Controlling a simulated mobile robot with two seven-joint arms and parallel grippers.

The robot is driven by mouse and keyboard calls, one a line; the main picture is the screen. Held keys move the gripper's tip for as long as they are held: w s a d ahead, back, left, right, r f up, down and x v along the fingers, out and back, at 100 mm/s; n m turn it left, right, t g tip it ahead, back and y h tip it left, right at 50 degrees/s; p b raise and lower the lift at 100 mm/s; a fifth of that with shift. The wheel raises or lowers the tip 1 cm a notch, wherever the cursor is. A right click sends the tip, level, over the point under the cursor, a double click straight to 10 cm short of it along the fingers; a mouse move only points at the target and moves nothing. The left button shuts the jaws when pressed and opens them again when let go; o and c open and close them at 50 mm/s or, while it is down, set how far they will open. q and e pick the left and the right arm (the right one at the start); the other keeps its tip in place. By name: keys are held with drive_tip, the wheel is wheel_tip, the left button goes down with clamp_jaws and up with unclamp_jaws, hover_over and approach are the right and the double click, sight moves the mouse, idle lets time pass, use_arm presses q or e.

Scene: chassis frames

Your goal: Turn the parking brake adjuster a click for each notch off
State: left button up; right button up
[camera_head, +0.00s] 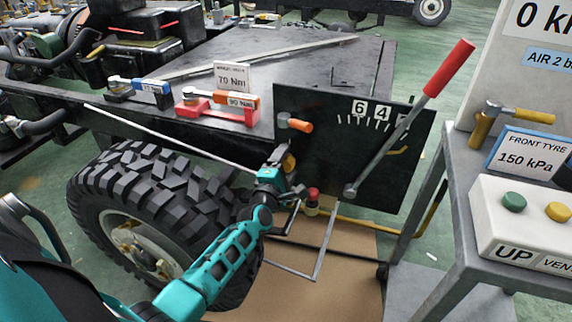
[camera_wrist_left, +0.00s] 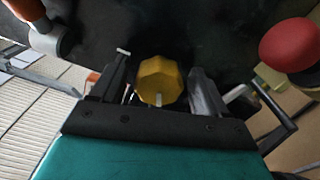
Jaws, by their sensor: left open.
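A yellow faceted adjuster knob (camera_wrist_left: 158,80) on the black panel (camera_head: 325,165) sits between the fingers of my left gripper (camera_wrist_left: 160,72) in the left wrist view. A gap shows on each side of it; I cannot tell how deep it lies between the fingertips. In the head view the knob (camera_head: 289,161) is just above my left gripper (camera_head: 283,168), which partly hides it. The gripper is open. The parking brake lever (camera_head: 408,118) with a red grip leans up to the right across the panel, past a white scale marked 6 and 4. My right gripper is out of view.
An orange-handled part (camera_head: 296,125) sticks out above the knob. A red knob (camera_head: 312,194) is just below right of my gripper; a tyre (camera_head: 150,195) is left. A grey table (camera_head: 455,190) with a button box (camera_head: 520,220) and hammer (camera_head: 490,120) stands right.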

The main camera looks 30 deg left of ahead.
use_arm(q)
drive_tip(key=p+v, duration=0.2)
drive_tip(key=v, duration=1.1)
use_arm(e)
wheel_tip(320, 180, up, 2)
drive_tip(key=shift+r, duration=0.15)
use_arm(q)
drive_tip(key=shift+d+r, duration=0.1)
drive_tip(key=s+d+r+m+g+h+p, duration=0.1)
drive_tip(key=s+d+m+g+h+p, duration=0.2)
drive_tip(key=m, duration=1)
drive_tip(key=s+d+r+m+g+h+p, duration=0.2)
drive_tip(key=s+d+m+p, duration=0.6)
drive_tip(key=m, duration=0.5)
drive_tip(key=s+d+g+h, duration=0.1)
drive_tip(key=s+d, duration=0.1)
drive_tip(key=d, duration=0.1)
drive_tip(key=shift+g, duration=0.4)
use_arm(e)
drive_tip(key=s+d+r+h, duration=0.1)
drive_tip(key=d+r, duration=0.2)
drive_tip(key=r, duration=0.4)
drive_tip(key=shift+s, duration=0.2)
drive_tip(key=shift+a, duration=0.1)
